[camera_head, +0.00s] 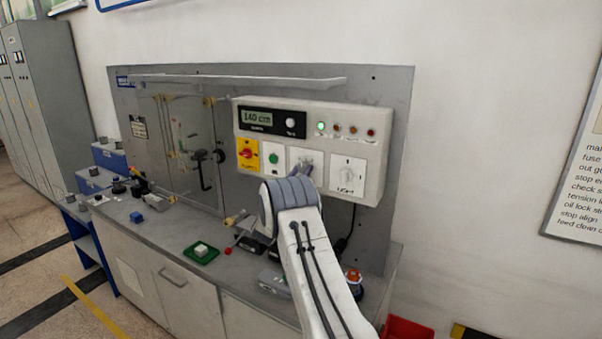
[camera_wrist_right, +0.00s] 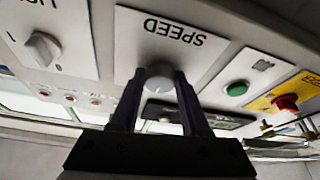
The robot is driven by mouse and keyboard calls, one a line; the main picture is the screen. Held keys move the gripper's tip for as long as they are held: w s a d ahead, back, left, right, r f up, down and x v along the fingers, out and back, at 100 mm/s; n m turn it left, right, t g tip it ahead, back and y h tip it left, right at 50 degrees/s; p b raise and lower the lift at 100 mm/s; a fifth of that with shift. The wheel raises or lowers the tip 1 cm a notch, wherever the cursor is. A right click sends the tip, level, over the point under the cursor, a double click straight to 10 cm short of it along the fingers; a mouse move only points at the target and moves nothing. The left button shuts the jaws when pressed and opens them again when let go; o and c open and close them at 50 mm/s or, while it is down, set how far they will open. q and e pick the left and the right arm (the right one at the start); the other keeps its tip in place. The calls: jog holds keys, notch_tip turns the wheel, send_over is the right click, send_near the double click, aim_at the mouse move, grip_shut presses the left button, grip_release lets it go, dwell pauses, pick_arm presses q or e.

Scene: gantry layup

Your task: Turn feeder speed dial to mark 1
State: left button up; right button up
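My right gripper (camera_wrist_right: 160,75) has one dark finger on each side of the dial. The dial nearly fills the gap, and I cannot tell whether the fingers touch it. In the head view my right gripper (camera_head: 304,168) is at the front of the control box (camera_head: 375,175) and hides most of the dial. The mark it points to is not readable. My left gripper is not in view.
A light dial (camera_head: 347,174) is right of the speed dial. A green button (camera_head: 273,158) and a red knob (camera_head: 246,153) on yellow are to its left. The display (camera_head: 258,117) reads 140 cm. Below, the bench holds a green tray (camera_head: 207,259) and small parts.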

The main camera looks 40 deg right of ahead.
grip_shut()
jog(key=shift+n, duration=0.4)
jog(key=shift+n+t+y+b, duration=0.4)
jog(key=shift+n+t, duration=0.1)
jog(key=shift+n, duration=0.2)
jog(key=n+t+y, duration=0.1)
jog(key=n, duration=0.2)
jog(key=shift+s+b, duration=0.15)
jog(key=shift+b, duration=0.15)
jog(key=n+t+y, duration=0.1)
jog(key=n, duration=0.2)
jog(key=shift+r+n, duration=0.15)
jog(key=shift+n, duration=0.15)
jog(key=shift+s+n+y, duration=0.1)
jog(key=shift+n+y, duration=0.7)
jog(key=shift+n, duration=1)
